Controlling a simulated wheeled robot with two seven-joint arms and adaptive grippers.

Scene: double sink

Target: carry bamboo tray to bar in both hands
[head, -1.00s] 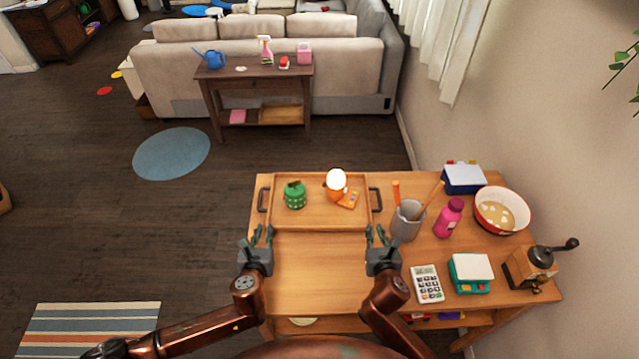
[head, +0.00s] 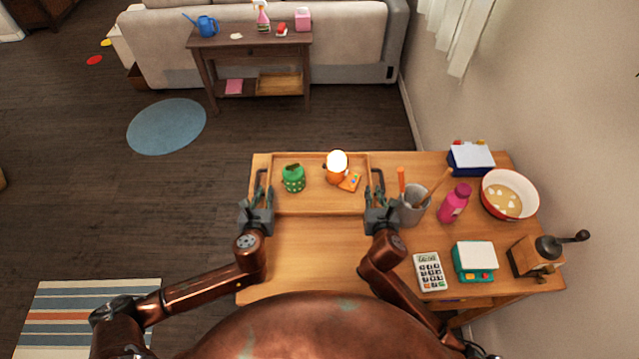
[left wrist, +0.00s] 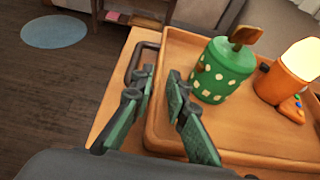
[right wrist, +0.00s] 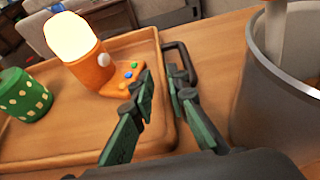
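The bamboo tray (head: 320,212) lies on the wooden table, with a dark handle at each short side. A green spotted jar (head: 293,179) and an orange lamp (head: 336,172) with a lit top stand on it. My left gripper (head: 262,190) is at the tray's left side; in the left wrist view its open fingers (left wrist: 160,85) are near the left handle (left wrist: 138,62). My right gripper (head: 375,190) is at the right side; in the right wrist view its open fingers (right wrist: 160,85) are near the right handle (right wrist: 181,62). Neither is closed on a handle.
A grey cup (head: 412,208) with brushes stands close to my right gripper. A pink bottle (head: 454,203), red bowl (head: 510,194), calculator (head: 430,271), scale (head: 474,262) and grinder (head: 535,257) fill the table's right. A dark side table (head: 250,46) stands by the sofa, with open floor at left.

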